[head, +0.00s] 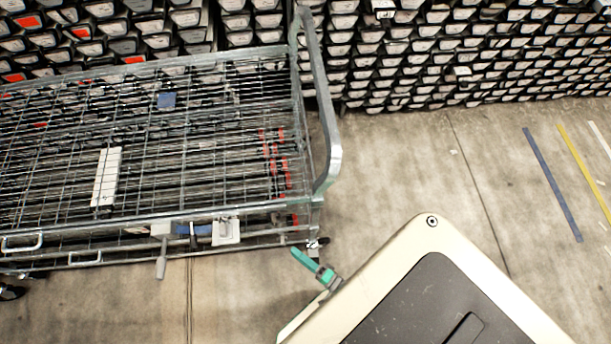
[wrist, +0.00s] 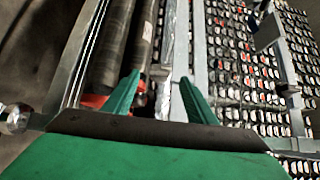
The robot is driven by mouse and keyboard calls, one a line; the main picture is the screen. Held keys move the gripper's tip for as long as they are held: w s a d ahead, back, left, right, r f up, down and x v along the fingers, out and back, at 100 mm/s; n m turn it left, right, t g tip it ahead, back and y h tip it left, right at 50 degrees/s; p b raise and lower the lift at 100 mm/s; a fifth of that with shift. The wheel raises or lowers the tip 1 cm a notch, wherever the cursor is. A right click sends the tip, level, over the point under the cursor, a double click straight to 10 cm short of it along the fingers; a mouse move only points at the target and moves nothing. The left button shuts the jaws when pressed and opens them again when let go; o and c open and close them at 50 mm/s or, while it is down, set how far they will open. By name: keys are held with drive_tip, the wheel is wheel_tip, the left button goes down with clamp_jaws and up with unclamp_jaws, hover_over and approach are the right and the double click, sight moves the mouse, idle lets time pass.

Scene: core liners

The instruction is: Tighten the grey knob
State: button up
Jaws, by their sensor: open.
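I cannot pick out a grey knob for certain in either view. A round, shiny metal piece (wrist: 15,118) shows at the left edge of the wrist view, but I cannot tell whether it is a knob. My gripper (wrist: 161,77) shows two green fingers, spread apart with nothing held between them. Behind the gap are metal bars and dark rollers or tubes. In the head view, the green tip of my gripper (head: 303,258) is beside the lower right corner of the wire cart; I cannot tell whether it touches.
A metal wire cart (head: 225,75) with a thick bent handle (head: 328,150) fills the left of the head view. A wall of stacked trays (head: 450,60) stands behind it. The concrete floor (head: 410,160) at right is clear, with blue (head: 552,185) and yellow (head: 580,165) lines.

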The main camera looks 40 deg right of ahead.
drive_tip(key=shift+s+d, duration=0.15)
drive_tip(key=shift+s, duration=0.65)
drive_tip(key=shift+s+d, duration=0.15)
drive_tip(key=shift+s, duration=0.6)
